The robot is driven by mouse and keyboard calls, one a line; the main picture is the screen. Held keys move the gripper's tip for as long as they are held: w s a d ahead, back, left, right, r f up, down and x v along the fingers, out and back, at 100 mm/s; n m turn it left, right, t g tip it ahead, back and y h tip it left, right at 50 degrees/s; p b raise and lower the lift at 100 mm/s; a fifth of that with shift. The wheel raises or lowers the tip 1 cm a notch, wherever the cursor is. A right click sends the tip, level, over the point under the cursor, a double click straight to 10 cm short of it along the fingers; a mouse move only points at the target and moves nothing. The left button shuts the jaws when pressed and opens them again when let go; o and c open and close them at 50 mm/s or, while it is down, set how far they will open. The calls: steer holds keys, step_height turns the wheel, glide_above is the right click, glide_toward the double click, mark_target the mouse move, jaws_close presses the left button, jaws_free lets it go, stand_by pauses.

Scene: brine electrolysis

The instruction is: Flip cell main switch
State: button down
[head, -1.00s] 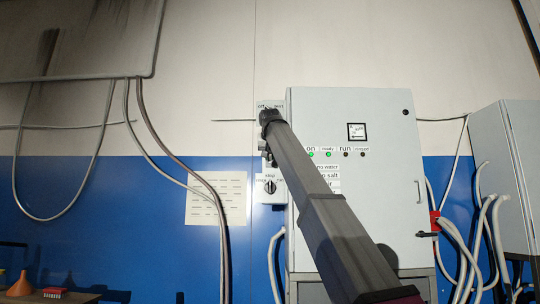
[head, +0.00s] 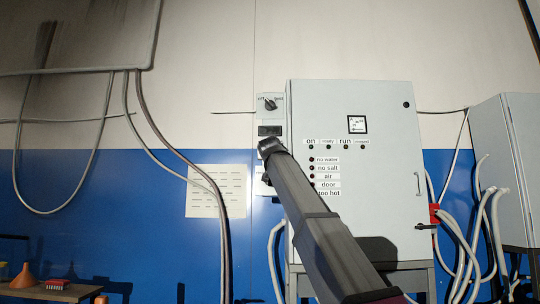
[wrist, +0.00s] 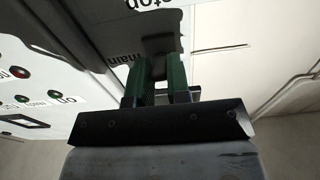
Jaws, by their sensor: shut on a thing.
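A narrow grey switch box (head: 283,112) is fixed to the left side of the tall grey cabinet. In the wrist view, the label "main" (wrist: 125,62) is beside the fingers, with the label "stop" (wrist: 152,3) farther up the picture. My gripper (wrist: 161,68) has its green fingers shut on the main switch (wrist: 159,74), which is mostly hidden between them. In the head view my arm's end covers the switch and fingers, so the switch's position cannot be told. An upper knob marked "off" and "heat" (head: 270,104) and a small dark display (head: 270,131) show above my arm's end.
The grey cabinet (head: 385,195) stands right of the switch box, with indicator lamps (head: 328,147) that look dark. Grey cables (head: 180,160) hang at left, beside a white sheet (head: 202,190) on the wall. Another grey cabinet (head: 505,170) is at right.

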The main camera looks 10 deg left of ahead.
stand_by(0.3)
steer(key=c, duration=1.1)
jaws_free()
steer(key=v, duration=1)
steer(key=shift+s+f, duration=0.3)
steer(key=shift+s, duration=0.05)
